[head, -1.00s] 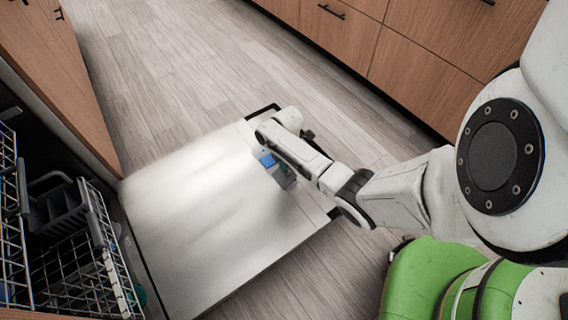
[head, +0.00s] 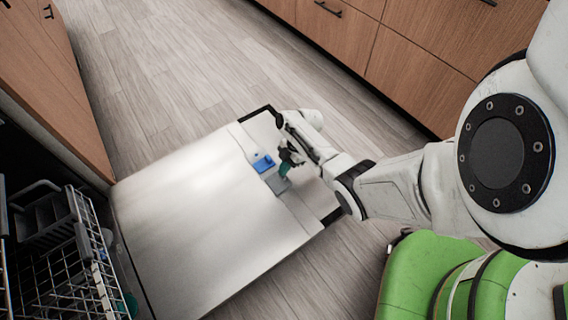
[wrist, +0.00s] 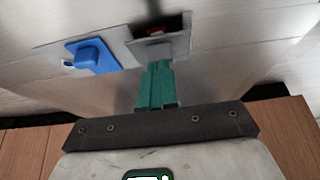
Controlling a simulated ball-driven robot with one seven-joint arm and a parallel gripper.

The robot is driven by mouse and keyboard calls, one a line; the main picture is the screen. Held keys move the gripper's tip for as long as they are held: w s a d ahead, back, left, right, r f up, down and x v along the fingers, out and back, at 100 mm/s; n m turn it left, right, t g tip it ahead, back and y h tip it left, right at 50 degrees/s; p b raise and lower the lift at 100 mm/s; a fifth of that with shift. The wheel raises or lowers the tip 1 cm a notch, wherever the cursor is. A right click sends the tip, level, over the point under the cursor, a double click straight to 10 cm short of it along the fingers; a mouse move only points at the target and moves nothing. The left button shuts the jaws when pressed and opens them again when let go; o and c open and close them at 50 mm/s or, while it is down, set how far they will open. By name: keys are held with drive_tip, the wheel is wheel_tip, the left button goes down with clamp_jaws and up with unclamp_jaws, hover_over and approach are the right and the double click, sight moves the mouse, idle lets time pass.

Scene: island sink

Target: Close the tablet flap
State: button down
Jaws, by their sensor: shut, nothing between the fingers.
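The tablet flap (wrist: 165,47) is a grey plate on the inner face of the lowered dishwasher door (head: 190,215). In the wrist view, a dark recess with something red in it (wrist: 156,31) shows beyond the plate, so the compartment looks at least partly uncovered. The flap also shows in the head view (head: 277,184), beside a blue cap (head: 263,163). The cap is left of the flap in the wrist view (wrist: 93,56). My gripper (wrist: 158,66) has teal fingers, shut and empty, their tips at the flap's near edge. Contact cannot be told. It also shows in the head view (head: 284,170).
A wire dish rack (head: 85,265) with a grey cutlery basket (head: 45,215) is at the left. Wooden drawers (head: 415,65) stand at upper right and a wooden cabinet front (head: 55,95) at upper left. Open wood floor (head: 185,60) lies beyond the door.

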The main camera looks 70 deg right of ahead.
drive_tip(key=shift+s+d+f+t+y+b, duration=0.2)
drive_tip(key=shift+d+f+t+y+b, duration=0.1)
drive_tip(key=shift+f+y+b, duration=0.25)
drive_tip(key=shift+s+d+f+b, duration=0.15)
drive_tip(key=shift+d+f+b, duration=0.1)
drive_tip(key=shift+b, duration=0.1)
